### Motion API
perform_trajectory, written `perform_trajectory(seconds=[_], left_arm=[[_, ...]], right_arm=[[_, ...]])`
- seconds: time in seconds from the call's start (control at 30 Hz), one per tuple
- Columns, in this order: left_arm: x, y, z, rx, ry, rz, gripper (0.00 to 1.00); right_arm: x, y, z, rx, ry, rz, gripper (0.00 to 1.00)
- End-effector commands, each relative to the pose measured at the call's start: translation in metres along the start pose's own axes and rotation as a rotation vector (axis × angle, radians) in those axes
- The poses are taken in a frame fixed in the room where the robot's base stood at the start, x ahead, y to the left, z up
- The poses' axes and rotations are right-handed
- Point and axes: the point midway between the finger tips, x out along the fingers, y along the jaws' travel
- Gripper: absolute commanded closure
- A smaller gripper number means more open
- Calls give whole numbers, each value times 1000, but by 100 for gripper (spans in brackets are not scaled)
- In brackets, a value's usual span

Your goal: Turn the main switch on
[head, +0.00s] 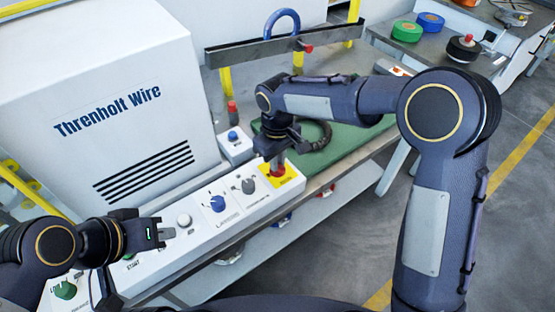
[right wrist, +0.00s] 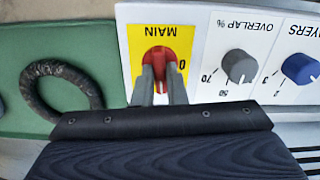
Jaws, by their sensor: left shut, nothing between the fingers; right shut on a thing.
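The main switch is a red rotary knob on a yellow plate marked MAIN (right wrist: 160,35), at the far right end of the white control panel (head: 205,228). The red knob (right wrist: 160,58) sits between the fingertips of my right gripper (right wrist: 163,80), which is shut on it. The plate also shows in the head view (head: 290,183), with the knob partly hidden by the gripper. A 0 is readable beside the knob. My left gripper (head: 166,233) is shut and empty above the panel's left part, near the white button.
A grey overlap knob (right wrist: 238,65) and a blue layers knob (right wrist: 300,68) sit beside the switch. A black coil (right wrist: 60,90) lies on the green mat (right wrist: 25,60). The white Threnholt Wire cabinet (head: 100,60) stands behind the panel.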

Motion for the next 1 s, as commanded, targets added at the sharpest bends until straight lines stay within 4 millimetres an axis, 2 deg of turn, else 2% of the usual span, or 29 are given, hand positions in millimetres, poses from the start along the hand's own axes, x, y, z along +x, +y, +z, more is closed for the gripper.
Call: perform_trajectory(seconds=[0.3, 0.8, 0.83, 1.0], left_arm=[[1, 0, 0, 0, 0, 0, 100], [1, 0, 0, 0, 0, 0, 100], [1, 0, 0, 0, 0, 0, 100], [1, 0, 1, 0, 0, 0, 100]], right_arm=[[-1, 0, -1, 107, 3, 1, 100], [-1, 0, -1, 127, 3, 0, 100], [-1, 0, -1, 127, 3, 0, 87], [-1, 0, 0, 126, 2, 0, 66]])
